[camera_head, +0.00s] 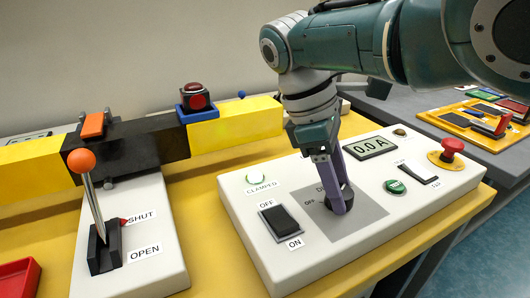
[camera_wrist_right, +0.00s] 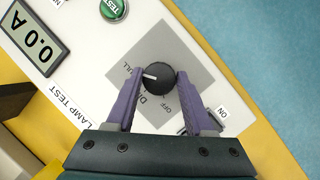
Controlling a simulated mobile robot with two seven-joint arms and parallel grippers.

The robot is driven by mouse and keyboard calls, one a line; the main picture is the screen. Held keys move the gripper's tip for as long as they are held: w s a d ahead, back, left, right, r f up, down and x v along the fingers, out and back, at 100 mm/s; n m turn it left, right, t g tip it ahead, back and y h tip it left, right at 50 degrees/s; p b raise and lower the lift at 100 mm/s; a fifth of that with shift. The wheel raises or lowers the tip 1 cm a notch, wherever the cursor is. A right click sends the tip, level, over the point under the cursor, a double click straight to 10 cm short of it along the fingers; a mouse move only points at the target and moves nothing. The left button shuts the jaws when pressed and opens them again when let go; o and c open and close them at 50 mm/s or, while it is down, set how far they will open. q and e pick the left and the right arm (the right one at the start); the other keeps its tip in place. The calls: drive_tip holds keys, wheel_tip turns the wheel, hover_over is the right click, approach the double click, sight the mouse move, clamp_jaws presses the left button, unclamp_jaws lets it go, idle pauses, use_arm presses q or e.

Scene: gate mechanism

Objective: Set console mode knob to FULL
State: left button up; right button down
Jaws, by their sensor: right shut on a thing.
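The mode knob (camera_wrist_right: 160,78) is round and black with a white pointer line. It sits on a grey square plate (camera_wrist_right: 187,50) of the white console. In the right wrist view its pointer faces left, towards the partly covered FULL label (camera_wrist_right: 127,68); the DIM and OFF labels lie below. My right gripper (camera_wrist_right: 159,79) is shut on the knob, one purple finger on each side. In the head view the gripper (camera_head: 337,190) reaches down onto the knob (camera_head: 347,192) from above and hides most of it and its labels. My left gripper is not in view.
On the console are a black OFF/ON rocker (camera_head: 280,223), a 0.0 A display (camera_head: 370,147), a green button (camera_head: 395,187) and a red mushroom button (camera_head: 451,148). A lever with an orange ball (camera_head: 82,160) stands left. Yellow table (camera_head: 215,250) shows between the panels.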

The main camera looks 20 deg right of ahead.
sight(324, 201)
idle(0.3)
drive_tip(key=shift+c, duration=1.4)
unclamp_jaws()
drive_tip(key=shift+v, duration=2.15)
drive_tip(key=b+v, duration=0.2)
drive_tip(key=v, duration=0.3)
drive_tip(key=shift+r, duration=0.3)
